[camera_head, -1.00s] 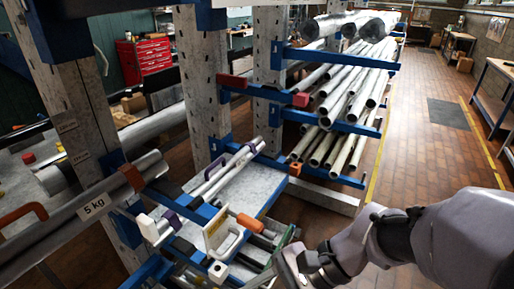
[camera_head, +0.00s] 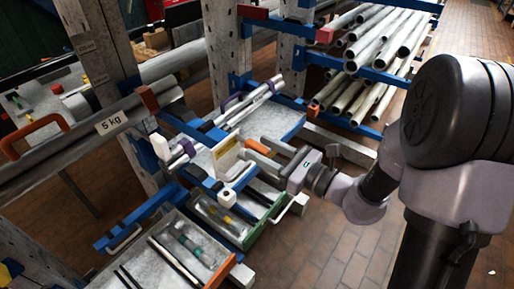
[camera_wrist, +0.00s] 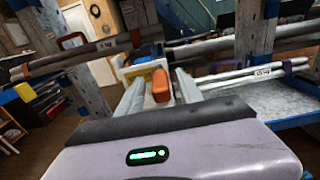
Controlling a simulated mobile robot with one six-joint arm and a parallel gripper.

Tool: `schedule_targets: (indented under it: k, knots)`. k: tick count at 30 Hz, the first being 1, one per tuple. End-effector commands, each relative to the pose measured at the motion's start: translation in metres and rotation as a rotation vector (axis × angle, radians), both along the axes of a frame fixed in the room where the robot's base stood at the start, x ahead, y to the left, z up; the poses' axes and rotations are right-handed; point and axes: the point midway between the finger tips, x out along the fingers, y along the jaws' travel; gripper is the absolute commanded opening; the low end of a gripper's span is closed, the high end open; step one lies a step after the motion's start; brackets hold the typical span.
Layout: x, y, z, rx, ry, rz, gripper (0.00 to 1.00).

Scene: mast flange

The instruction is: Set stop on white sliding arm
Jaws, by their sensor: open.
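An orange rounded piece (camera_head: 258,146) sits beside an upright cream-white plate (camera_head: 226,152) at the outer end of a blue rack arm. In the wrist view the orange piece (camera_wrist: 161,86) appears between my two fingers, nearer the right one, with the plate (camera_wrist: 148,70) behind it. My gripper (camera_head: 250,160) is open and close to the plate from the right. Whether a finger touches the orange piece cannot be told. A small white block (camera_head: 227,197) caps a blue arm end below.
Tubes with purple clips (camera_head: 240,100) lie above a grey tray behind. A green-edged drawer (camera_head: 240,232) and an orange-edged drawer (camera_head: 185,255) are pulled out below. A pipe labelled 5 kg (camera_head: 110,122) lies at left. The brick floor (camera_head: 320,245) at right is free.

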Motion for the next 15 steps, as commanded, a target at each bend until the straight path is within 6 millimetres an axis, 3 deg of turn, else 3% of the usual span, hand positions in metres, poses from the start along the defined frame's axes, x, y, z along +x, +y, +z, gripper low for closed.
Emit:
schedule_targets:
  k: [5, 13, 15]
  knots:
    - [0.011, 0.015, 0.0, 0.0, 0.0, 0.002, 0.44]
    - [0.013, 0.016, 0.0, -0.001, 0.001, 0.0, 0.44]
    - [0.013, 0.016, 0.0, -0.001, 0.001, 0.0, 0.34]
